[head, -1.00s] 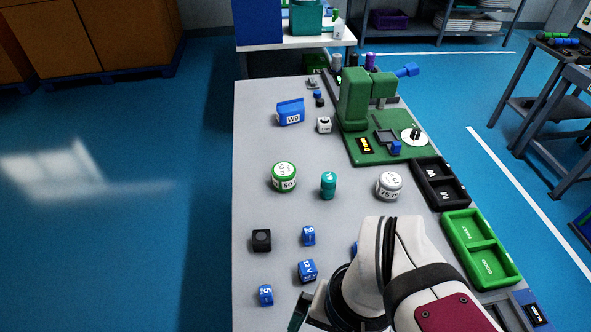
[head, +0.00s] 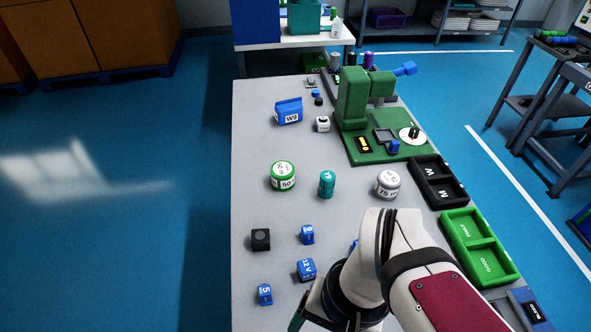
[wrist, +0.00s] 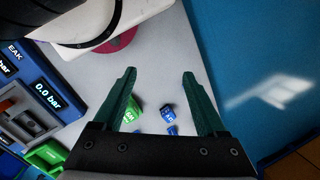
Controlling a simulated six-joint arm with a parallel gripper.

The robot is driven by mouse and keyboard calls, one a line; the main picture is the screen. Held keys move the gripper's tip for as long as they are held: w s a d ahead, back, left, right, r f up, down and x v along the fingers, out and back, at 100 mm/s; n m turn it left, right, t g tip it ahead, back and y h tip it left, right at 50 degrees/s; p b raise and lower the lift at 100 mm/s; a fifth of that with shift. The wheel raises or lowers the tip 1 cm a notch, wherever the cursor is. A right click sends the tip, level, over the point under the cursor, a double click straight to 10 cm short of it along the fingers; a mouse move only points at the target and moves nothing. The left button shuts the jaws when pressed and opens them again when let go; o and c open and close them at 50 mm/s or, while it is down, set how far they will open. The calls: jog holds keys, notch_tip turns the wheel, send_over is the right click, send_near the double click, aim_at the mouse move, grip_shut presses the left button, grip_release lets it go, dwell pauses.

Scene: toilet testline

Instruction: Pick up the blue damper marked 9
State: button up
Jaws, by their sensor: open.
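A small blue block (head: 308,235) with a white mark that looks like a 9 stands on the grey table in the head view, right of a black block. I take it for the damper; the mark is small. Another blue block (head: 265,294) is marked 5, and a blue piece (head: 306,270) is marked 12 V. My gripper (wrist: 160,73) is open and empty, its dark green fingers spread in the wrist view. Between them, farther off, show a blue block (wrist: 167,110), a green piece (wrist: 131,117) and another blue bit (wrist: 172,130). I cannot tell which of these is the damper.
A black block (head: 261,239), a green-rimmed round (head: 283,176), a teal cylinder (head: 327,184) and a white round (head: 388,184) stand nearby. A green tray (head: 480,247) and a black tray (head: 438,182) line the right edge. My arm partly hides another blue piece (head: 354,245).

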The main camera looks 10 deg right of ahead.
jog(key=w+a+f+m+t+y, duration=0.3)
jog(key=w+m+y, duration=0.6)
jog(key=w+m, duration=0.1)
jog(key=m+t+h, duration=0.5)
jog(key=m+t, duration=0.5)
jog(key=m, duration=0.4)
send_near(309, 231)
jog(key=x, duration=0.4)
jog(key=shift+w, duration=0.35)
jog(key=x, duration=0.6)
jog(key=shift+s+a+f, duration=0.1)
jog(key=shift+s+f, duration=0.05)
grip_shut()
